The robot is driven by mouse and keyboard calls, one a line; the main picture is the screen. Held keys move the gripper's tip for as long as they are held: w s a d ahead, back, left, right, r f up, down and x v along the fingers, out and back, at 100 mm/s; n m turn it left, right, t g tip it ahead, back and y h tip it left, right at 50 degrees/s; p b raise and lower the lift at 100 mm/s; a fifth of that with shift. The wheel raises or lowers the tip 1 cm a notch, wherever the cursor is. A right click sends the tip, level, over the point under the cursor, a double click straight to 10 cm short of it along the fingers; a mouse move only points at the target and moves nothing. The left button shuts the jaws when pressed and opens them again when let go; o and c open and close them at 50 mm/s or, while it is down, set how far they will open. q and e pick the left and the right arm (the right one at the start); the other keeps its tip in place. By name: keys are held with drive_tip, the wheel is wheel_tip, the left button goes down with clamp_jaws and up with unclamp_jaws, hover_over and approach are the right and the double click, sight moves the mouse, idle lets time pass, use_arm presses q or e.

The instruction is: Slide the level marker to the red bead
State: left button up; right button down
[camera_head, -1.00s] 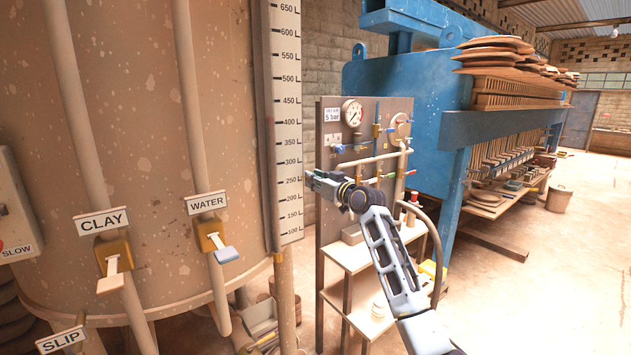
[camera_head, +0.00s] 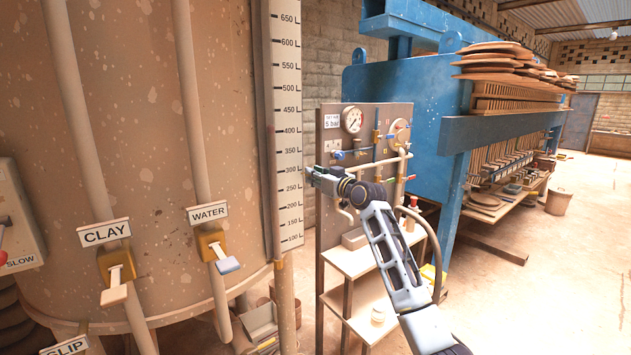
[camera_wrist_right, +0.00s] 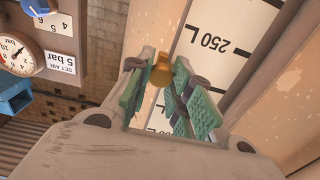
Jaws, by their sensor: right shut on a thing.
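The white level scale (camera_head: 288,120) runs upright along the tank, marked in litres from 100 to 650. My right gripper (camera_head: 311,172) reaches in from the right to the scale, near the 300 mark in the head view. In the right wrist view, its green-padded fingers (camera_wrist_right: 162,76) are closed about a small brass-coloured piece (camera_wrist_right: 160,73), which appears to be the level marker. The scale also shows behind them with a 250 L mark (camera_wrist_right: 211,40). The marker is hidden by the gripper in the head view. My left gripper is out of view.
A large tank (camera_head: 150,130) with CLAY (camera_head: 105,232) and WATER (camera_head: 208,213) labelled valves fills the left. A gauge panel (camera_head: 330,225) stands behind my right gripper, with a blue press (camera_head: 405,100) beyond. Open floor lies at the right.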

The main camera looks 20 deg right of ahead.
use_arm(q)
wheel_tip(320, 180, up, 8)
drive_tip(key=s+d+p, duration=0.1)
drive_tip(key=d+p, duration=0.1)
drive_tip(key=p, duration=0.6)
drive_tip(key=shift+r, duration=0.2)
use_arm(e)
wheel_tip(320, 180, up, 15)
drive_tip(key=c, duration=1.3)
unclamp_jaws()
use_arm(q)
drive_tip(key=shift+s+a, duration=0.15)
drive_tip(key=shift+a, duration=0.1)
use_arm(e)
drive_tip(key=shift+s, duration=0.1)
drive_tip(key=shift+s, duration=0.1)
